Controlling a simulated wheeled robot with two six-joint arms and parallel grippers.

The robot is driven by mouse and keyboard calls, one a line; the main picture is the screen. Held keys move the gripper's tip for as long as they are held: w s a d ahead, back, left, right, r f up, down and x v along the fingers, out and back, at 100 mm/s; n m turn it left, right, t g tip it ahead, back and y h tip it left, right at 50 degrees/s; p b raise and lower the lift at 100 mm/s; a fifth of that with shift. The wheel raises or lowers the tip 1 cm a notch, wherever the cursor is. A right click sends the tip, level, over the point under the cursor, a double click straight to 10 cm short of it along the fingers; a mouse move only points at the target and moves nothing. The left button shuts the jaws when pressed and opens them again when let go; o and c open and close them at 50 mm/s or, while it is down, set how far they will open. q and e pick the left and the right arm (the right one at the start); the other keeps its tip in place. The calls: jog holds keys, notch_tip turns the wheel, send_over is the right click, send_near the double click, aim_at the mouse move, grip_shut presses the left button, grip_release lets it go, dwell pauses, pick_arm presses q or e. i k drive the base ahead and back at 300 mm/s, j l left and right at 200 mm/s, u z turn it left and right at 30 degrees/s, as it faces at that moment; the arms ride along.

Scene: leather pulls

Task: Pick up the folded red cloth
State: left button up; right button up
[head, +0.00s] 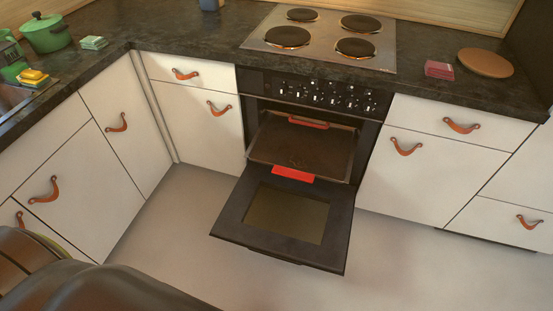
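A small folded red cloth (439,70) lies on the dark countertop (447,93) at the right. It is between the stove's right edge and a round wooden board, close to the board. It looks like a flat, pinkish-red stack. Neither of my grippers shows in the head view, so nothing is seen touching the cloth.
The oven door (227,221) hangs open into the floor space, with a rack or tray (301,146) and a bright red strip (293,173) above it. A round wooden board (486,63) and the hob (325,40) flank the cloth. Floor (420,270) at front right is clear.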

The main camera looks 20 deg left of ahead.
aim_at(438, 70)
jog(key=i+l+u, duration=0.1)
jog(key=l+u, duration=0.5)
jog(key=u, duration=0.2)
jog(key=l+u, duration=0.75)
